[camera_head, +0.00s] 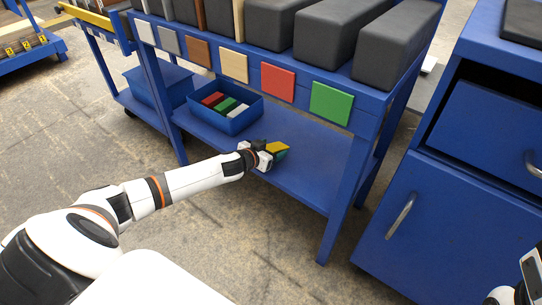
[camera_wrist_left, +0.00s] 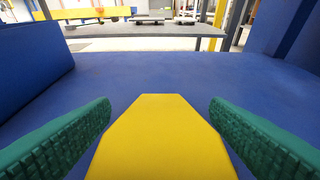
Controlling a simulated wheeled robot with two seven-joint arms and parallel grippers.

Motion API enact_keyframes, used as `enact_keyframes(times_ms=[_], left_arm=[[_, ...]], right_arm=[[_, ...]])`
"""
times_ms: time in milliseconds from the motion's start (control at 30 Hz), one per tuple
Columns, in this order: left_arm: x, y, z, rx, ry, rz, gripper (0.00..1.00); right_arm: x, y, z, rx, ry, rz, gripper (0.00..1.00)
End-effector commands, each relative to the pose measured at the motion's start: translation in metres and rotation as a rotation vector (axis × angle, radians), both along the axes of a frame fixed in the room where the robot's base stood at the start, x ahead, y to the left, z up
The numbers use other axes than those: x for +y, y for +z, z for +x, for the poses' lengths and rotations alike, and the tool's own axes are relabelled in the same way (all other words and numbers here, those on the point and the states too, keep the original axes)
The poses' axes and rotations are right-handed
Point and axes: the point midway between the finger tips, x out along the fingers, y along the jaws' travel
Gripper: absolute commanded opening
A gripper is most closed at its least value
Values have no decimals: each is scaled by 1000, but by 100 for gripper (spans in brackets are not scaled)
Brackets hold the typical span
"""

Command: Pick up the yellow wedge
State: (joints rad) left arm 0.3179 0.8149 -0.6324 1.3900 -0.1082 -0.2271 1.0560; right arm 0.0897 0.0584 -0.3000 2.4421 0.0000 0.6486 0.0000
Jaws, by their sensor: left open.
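The yellow wedge (camera_head: 277,147) lies on the blue lower shelf of the cart, right of the blue bin. In the left wrist view the yellow wedge (camera_wrist_left: 162,138) fills the lower middle, its narrower end pointing away. My left gripper (camera_head: 268,156) is at the wedge on the shelf. In the left wrist view the green finger pads of my left gripper (camera_wrist_left: 160,125) stand open on both sides of the wedge, with gaps between. Part of the wedge is hidden by the gripper in the head view. A bit of my right arm shows at the lower right; its fingers are not visible.
A blue bin (camera_head: 225,106) with red, green and white blocks stands on the shelf (camera_head: 310,172) left of the wedge. The upper tier with dark blocks overhangs it. A cart leg (camera_head: 345,200) and a blue cabinet (camera_head: 450,220) stand to the right.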

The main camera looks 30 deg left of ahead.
Motion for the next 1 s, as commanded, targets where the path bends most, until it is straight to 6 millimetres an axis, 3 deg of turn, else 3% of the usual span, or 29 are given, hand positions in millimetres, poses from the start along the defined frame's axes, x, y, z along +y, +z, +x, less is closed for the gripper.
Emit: enact_keyframes(times_ms=[200, 533, 800, 933, 1000], left_arm=[[0, 0, 0, 0, -1, 0, 69], [-1, 1, 0, -1, -1, 0, 17], [0, 3, 0, -2, -1, -1, 17], [0, 12, 0, -2, -1, -1, 17], [0, 21, 0, -3, -2, 0, 17]], right_arm=[[0, 1, 0, -1, 0, 0, 0], [0, 1, 0, -1, 0, -1, 0], [0, 2, 0, -2, 0, 1, 0], [0, 7, -1, -3, 1, 3, 0], [-1, -1, 2, 34, 2, 3, 0]])
